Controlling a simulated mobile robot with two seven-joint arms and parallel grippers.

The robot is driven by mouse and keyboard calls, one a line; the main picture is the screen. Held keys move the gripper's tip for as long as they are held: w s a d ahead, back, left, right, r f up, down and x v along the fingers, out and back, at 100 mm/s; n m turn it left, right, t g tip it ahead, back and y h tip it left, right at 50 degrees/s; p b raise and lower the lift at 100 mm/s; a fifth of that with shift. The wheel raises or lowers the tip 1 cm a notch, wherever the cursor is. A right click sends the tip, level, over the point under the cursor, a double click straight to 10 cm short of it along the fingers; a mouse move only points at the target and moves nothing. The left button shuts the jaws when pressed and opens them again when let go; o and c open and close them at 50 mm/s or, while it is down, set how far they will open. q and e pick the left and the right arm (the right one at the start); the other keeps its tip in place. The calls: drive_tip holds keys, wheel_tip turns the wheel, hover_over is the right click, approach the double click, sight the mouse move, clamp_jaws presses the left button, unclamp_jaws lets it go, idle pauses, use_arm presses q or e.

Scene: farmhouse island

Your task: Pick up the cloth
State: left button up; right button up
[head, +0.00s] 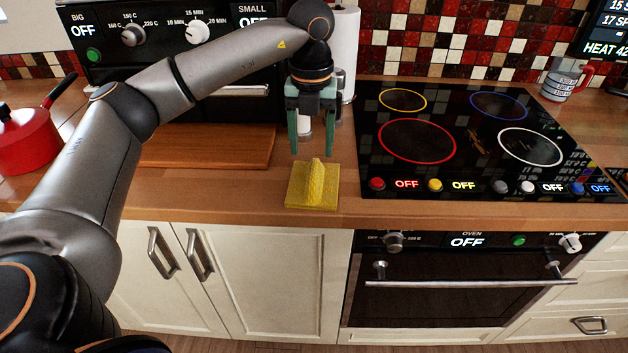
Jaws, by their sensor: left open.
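A yellow cloth (301,190) lies on the wooden counter near its front edge, left of the cooktop. It is roughly square with a raised fold standing up along its middle. My left gripper (311,152) is above the cloth, pointing down, with its two green fingers apart and nothing between them. The fingertips appear slightly above and behind the raised fold, not touching it. My right gripper is not in view.
A black cooktop (470,177) fills the counter to the right. A wooden cutting board (207,148) lies at the left, with a red pot (28,140) farther left. A paper towel roll (345,50) stands behind the gripper. A mug (562,80) stands at the back right.

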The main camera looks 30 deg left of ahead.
sight(314, 167)
use_arm(q)
drive_tip(key=shift+d+f, duration=0.15)
drive_tip(key=shift+f, duration=1.4)
drive_tip(key=shift+d+f, duration=0.15)
drive_tip(key=shift+f, duration=1.35)
clamp_jaws()
